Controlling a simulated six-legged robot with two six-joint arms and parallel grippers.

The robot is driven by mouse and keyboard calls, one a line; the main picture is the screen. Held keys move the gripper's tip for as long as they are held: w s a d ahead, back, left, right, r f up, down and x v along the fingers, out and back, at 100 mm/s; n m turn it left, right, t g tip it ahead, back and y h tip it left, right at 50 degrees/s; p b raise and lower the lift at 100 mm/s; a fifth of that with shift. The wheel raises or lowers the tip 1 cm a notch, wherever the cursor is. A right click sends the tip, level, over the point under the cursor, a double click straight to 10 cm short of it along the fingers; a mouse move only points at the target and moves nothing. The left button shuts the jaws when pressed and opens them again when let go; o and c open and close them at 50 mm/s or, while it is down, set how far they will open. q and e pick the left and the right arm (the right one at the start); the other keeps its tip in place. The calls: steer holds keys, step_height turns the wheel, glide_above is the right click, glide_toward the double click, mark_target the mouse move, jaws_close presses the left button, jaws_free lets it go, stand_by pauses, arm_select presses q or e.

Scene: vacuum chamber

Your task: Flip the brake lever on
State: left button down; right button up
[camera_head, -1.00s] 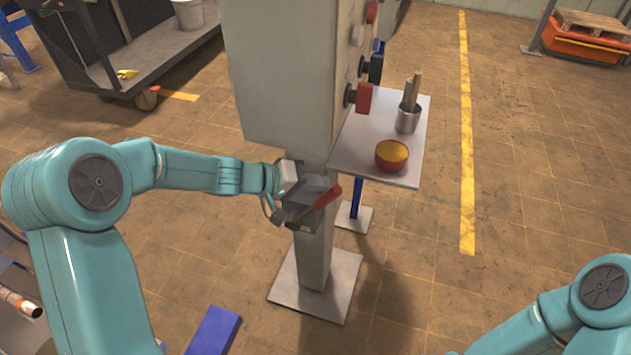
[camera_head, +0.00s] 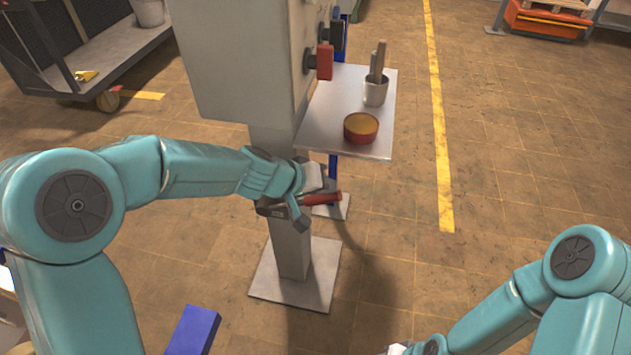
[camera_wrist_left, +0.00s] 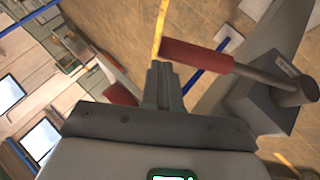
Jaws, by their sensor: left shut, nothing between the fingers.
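The brake lever (camera_head: 322,199) has a red handle and sits on a grey bracket on the post, below the large grey cabinet. In the head view its handle points right, nearly level. In the left wrist view the red handle (camera_wrist_left: 196,55) joins a grey rod and a round hub at the right. My left gripper (camera_head: 326,186) is shut and empty, close to the handle in the head view. Its closed fingers (camera_wrist_left: 161,84) show beside the handle's end in the wrist view; I cannot tell whether they touch. My right gripper's fingers are out of view.
A grey shelf (camera_head: 335,138) right of the post holds a red bowl (camera_head: 361,127) and a metal cup (camera_head: 375,92) with sticks. Red and black switches (camera_head: 324,61) jut from the cabinet. A cart (camera_head: 95,60) stands back left.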

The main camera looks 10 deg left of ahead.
arm_select(q)
steer(key=shift+d+f, duration=0.2)
steer(key=shift+f, duration=0.15)
steer(key=shift+s+d, duration=0.1)
steer(key=shift+d, duration=0.05)
steer(key=shift+s+d+f, duration=0.1)
steer(key=shift+f, duration=0.05)
